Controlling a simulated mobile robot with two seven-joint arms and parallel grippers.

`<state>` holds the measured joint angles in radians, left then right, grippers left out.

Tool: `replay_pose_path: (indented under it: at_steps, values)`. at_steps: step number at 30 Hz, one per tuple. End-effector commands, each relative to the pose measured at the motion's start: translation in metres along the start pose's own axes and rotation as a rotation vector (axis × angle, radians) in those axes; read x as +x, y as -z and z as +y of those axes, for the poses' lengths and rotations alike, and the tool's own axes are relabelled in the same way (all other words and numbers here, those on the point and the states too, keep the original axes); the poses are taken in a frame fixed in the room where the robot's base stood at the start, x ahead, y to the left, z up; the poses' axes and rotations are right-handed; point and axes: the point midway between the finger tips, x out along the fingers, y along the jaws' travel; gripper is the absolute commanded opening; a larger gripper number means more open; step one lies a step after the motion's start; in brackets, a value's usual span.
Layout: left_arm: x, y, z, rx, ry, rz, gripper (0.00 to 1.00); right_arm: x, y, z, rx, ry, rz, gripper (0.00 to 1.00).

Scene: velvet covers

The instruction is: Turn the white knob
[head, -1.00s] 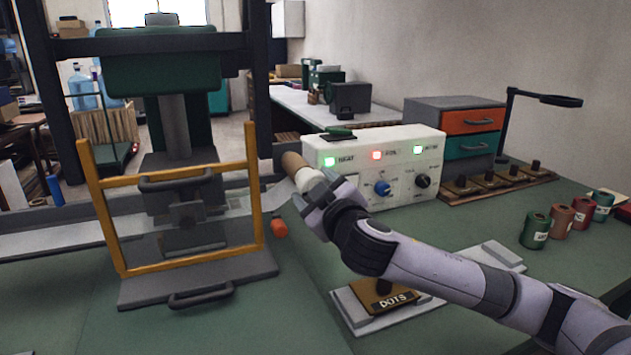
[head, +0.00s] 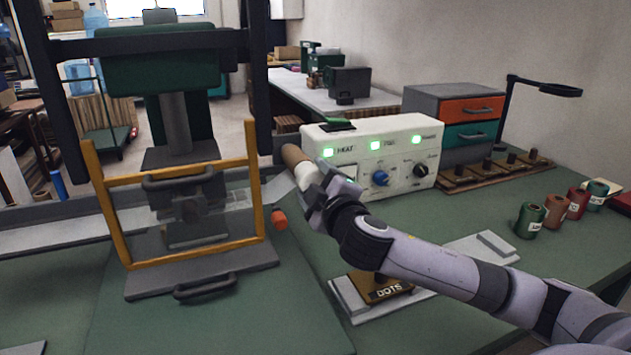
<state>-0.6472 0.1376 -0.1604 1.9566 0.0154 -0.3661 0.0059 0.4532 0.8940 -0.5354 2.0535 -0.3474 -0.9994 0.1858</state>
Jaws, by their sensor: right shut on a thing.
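The white control box (head: 400,142) stands on the green bench at the middle right. Its front has a blue knob (head: 380,178), a black knob (head: 420,170) and green lights along the top, the left one labelled HEAT. My right gripper (head: 318,182) is at the box's lower left front, below the HEAT light, and is shut on the white knob. The gripper and its fingers hide the knob, so its turned angle cannot be read. A brown and white cylinder (head: 295,157) shows just beyond the gripper. My left gripper is not in view.
A press with a yellow guard frame (head: 258,190) stands to the left. A plate labelled DOTS (head: 380,288) lies under my right arm. Several spools (head: 530,220) and a drawer cabinet (head: 462,122) are at the right.

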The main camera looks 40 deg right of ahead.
Motion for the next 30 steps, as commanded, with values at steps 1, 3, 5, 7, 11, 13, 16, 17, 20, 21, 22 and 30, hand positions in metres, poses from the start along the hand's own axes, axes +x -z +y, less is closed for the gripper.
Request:
replay_pose_path:
  at_steps: [1, 3, 5, 7, 11, 13, 16, 17, 20, 21, 22, 30]
  values:
    - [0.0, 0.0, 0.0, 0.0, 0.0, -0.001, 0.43, 0.0, 0.0, 0.001, 0.0, -0.002, 0.001, 0.35]
    - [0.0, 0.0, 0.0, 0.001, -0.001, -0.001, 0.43, 0.0, 0.0, 0.001, 0.0, -0.002, 0.001, 0.35]
    - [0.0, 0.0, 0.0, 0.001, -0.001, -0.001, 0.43, 0.0, 0.0, 0.001, 0.001, -0.002, 0.001, 0.35]
    - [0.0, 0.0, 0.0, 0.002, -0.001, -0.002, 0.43, 0.0, 0.0, 0.001, 0.001, -0.002, 0.001, 0.79]
    - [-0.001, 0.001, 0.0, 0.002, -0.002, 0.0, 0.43, 0.0, 0.0, 0.001, 0.001, -0.001, 0.001, 0.88]
    - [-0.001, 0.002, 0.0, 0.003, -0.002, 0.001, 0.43, 0.0, 0.0, 0.001, 0.002, -0.001, 0.001, 0.88]
    - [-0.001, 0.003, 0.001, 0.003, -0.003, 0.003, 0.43, 0.0, 0.0, 0.0, 0.002, -0.001, 0.001, 0.88]
    - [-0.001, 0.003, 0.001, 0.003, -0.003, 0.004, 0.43, -0.001, 0.0, 0.0, 0.002, -0.001, 0.001, 0.88]
    - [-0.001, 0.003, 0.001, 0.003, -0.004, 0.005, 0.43, -0.005, 0.0, 0.0, 0.001, 0.0, 0.001, 0.88]
    - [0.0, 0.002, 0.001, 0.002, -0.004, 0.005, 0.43, -0.008, 0.0, -0.001, 0.001, 0.001, 0.001, 0.88]
    - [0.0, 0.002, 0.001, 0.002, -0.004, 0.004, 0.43, -0.012, 0.0, -0.001, 0.001, 0.001, 0.001, 0.88]
    - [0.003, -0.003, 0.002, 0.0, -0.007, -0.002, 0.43, -0.048, -0.001, -0.001, 0.0, 0.002, 0.002, 0.88]
